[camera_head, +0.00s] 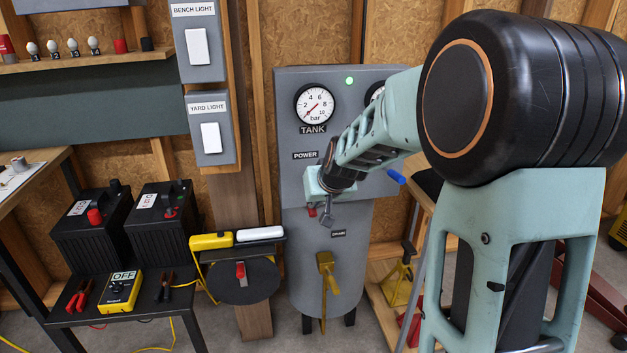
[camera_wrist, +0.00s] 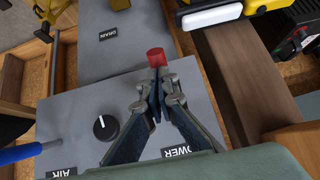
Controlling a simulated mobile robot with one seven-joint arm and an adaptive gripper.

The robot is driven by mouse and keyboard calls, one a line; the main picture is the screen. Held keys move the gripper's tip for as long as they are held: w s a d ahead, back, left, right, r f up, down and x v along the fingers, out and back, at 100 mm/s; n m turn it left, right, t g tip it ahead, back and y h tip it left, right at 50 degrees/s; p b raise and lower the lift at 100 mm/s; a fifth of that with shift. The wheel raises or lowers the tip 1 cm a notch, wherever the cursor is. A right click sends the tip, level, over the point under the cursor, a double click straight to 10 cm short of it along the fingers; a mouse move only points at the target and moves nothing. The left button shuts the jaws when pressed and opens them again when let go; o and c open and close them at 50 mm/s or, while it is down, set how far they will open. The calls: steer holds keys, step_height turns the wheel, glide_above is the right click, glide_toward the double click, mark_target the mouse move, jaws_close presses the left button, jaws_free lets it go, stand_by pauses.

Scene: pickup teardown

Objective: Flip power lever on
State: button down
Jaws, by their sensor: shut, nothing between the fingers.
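In the wrist view the red tip (camera_wrist: 156,57) lies right beyond the fingertips of my gripper (camera_wrist: 157,88). The fingers are shut and empty. They hide the lever's shaft and base, and I cannot tell whether they touch it. The POWER label (camera_head: 305,155) is above my wrist in the head view, and the label (camera_wrist: 176,151) is partly covered in the wrist view. A green lamp (camera_head: 349,81) is lit.
A black knob (camera_wrist: 105,128) and a blue handle (camera_wrist: 20,154) are near the gripper in the wrist view. A yellow drain valve (camera_head: 326,275) is below on the tank.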

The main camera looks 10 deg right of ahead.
steer(key=shift+w+f+b, duration=0.1)
steer(key=shift+f+b, duration=0.4)
steer(key=shift+f, duration=0.25)
